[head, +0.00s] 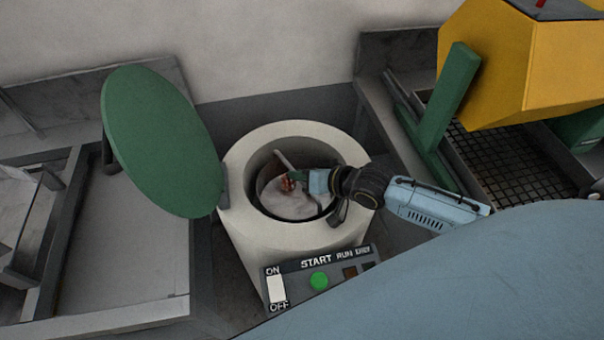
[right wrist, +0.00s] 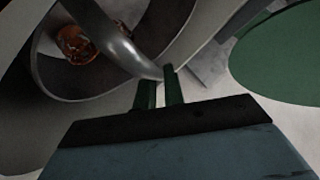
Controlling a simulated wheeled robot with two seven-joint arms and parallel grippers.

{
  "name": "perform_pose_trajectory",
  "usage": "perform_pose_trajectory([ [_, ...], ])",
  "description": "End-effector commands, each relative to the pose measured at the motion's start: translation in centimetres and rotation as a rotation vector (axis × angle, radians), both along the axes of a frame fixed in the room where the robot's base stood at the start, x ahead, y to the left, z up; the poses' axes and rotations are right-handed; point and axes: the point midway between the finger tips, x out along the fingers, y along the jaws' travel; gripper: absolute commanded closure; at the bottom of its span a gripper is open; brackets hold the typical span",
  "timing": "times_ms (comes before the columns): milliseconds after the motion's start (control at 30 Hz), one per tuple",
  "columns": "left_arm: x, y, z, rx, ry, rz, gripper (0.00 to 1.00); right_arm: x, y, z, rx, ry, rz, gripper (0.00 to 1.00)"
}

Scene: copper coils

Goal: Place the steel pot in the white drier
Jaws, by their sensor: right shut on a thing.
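The white drier (head: 258,236) stands in the middle of the head view with its round green lid (head: 160,140) swung open to the left. The steel pot (head: 292,205) is inside the drier's opening, with reddish copper coils (head: 288,182) in it. The coils (right wrist: 78,45) also show in the right wrist view. My right gripper (head: 303,180) reaches in over the drier's right rim. Its green fingers (right wrist: 160,92) are shut on the pot's curved handle (right wrist: 125,48). Whether the pot rests on the drier's floor is hidden. My left gripper is not in view.
A control panel (head: 322,280) with a green button and a switch is on the drier's front. A yellow machine (head: 530,65) with a green arm stands over a dark grid at the right. Grey benches (head: 130,240) flank the drier.

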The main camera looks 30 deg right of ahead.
Motion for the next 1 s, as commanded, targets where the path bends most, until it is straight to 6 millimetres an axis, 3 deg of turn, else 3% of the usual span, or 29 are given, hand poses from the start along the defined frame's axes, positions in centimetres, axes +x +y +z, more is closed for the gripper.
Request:
perform_pose_trajectory([
  [33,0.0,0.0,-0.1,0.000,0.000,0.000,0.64,-0.4,0.0,-0.8,-0.010,0.013,0.004,0.86],
  [167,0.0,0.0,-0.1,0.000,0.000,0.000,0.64,-0.5,0.0,-1.0,-0.013,0.015,0.005,0.69],
  [467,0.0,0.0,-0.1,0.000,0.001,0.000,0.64,-0.7,0.1,-1.1,-0.016,0.020,0.006,0.68],
  [633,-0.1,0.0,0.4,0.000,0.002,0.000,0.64,-0.9,-0.1,0.3,-0.017,0.021,0.007,0.68],
  [1000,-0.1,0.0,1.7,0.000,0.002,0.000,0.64,-6.2,-3.1,4.3,-0.010,0.015,0.002,0.68],
])
